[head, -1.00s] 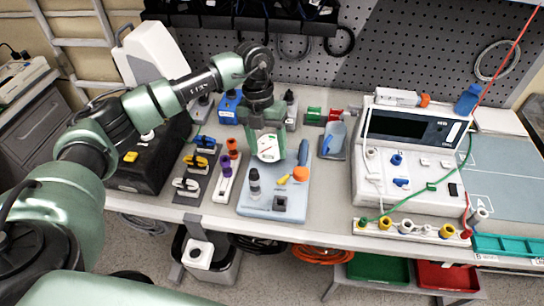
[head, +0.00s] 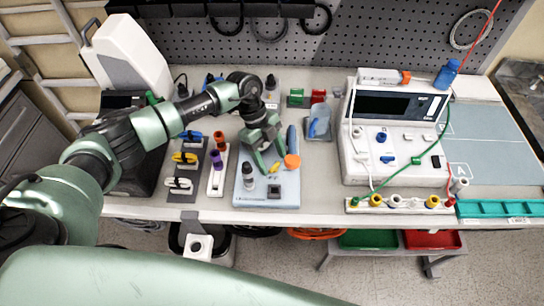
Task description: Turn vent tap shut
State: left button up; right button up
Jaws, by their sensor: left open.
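My left gripper (head: 270,163) points down over a pale blue board (head: 282,197), its jaws open and its tips close to a small yellow lever (head: 275,168). The lever is mostly hidden by the fingers. I cannot tell for sure which part is the vent tap; this lever may be it. I cannot tell whether the fingers touch it. An orange round knob (head: 292,161) stands just right of the fingertips. A grey-capped bottle (head: 249,178) stands to their left, and a dark square block (head: 274,191) lies in front. My right gripper is not in view.
Left of the board are a white rack with orange and purple knobs (head: 216,160) and a dark strip with coloured clamps (head: 184,182). A white pump (head: 398,165) with green and red lines stands to the right. A blue scoop-like part in a tray (head: 318,122) stands behind.

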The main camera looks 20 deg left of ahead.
pick_arm(q)
jog(key=shift+s+d+f, duration=0.1)
jog(key=shift+d+f, duration=0.05)
jog(key=shift+f, duration=0.3)
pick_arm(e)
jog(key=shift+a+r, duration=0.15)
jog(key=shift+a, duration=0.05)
